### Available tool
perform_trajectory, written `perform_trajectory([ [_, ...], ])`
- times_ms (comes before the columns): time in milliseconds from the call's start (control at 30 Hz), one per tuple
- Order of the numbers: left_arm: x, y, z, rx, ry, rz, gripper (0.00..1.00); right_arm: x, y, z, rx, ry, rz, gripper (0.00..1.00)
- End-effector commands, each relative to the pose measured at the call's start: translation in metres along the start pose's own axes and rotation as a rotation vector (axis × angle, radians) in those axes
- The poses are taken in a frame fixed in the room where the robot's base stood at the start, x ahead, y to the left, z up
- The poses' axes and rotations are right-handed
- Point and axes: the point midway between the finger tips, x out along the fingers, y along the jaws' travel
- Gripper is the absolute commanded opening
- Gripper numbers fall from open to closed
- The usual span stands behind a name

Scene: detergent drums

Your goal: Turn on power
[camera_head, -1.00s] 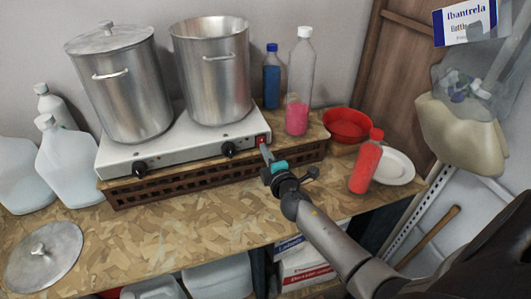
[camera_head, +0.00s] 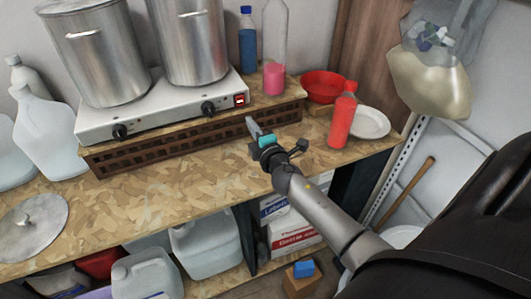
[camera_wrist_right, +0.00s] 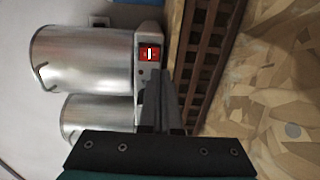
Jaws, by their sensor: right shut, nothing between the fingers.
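The white two-burner hotplate (camera_head: 165,113) stands on a wooden rack on the workbench, with two black knobs on its front. Its red power switch (camera_head: 240,100) is at the front right end and looks bright red. In the wrist view the red switch (camera_wrist_right: 149,54) shows a white mark and lies just beyond the fingertips. My right gripper (camera_head: 250,122) is shut and empty, in front of the hotplate's right end, apart from the switch. Its closed fingers (camera_wrist_right: 161,88) also show in the wrist view. My left gripper is not in view.
Two steel pots (camera_head: 98,55) stand on the hotplate. A blue bottle (camera_head: 247,45), a clear bottle with pink liquid (camera_head: 274,77), a red bowl (camera_head: 322,87) and a red bottle (camera_head: 341,120) are to the right. A lid (camera_head: 32,225) lies front left. The bench middle is clear.

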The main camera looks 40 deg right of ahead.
Motion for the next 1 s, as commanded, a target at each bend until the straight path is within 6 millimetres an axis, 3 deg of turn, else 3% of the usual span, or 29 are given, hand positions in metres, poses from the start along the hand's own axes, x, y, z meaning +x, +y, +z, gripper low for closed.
perform_trajectory([
  [133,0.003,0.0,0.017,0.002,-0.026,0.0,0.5,-0.026,-0.006,0.001,0.001,-0.002,-0.001,0.0],
  [367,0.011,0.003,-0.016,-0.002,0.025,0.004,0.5,-0.061,-0.012,0.001,0.002,-0.002,-0.001,0.0],
  [500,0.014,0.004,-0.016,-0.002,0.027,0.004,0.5,-0.075,-0.014,0.0,0.001,-0.002,0.0,0.0],
  [1000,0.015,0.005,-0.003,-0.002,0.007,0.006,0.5,-0.083,-0.014,0.0,0.0,-0.002,0.001,0.0],
])
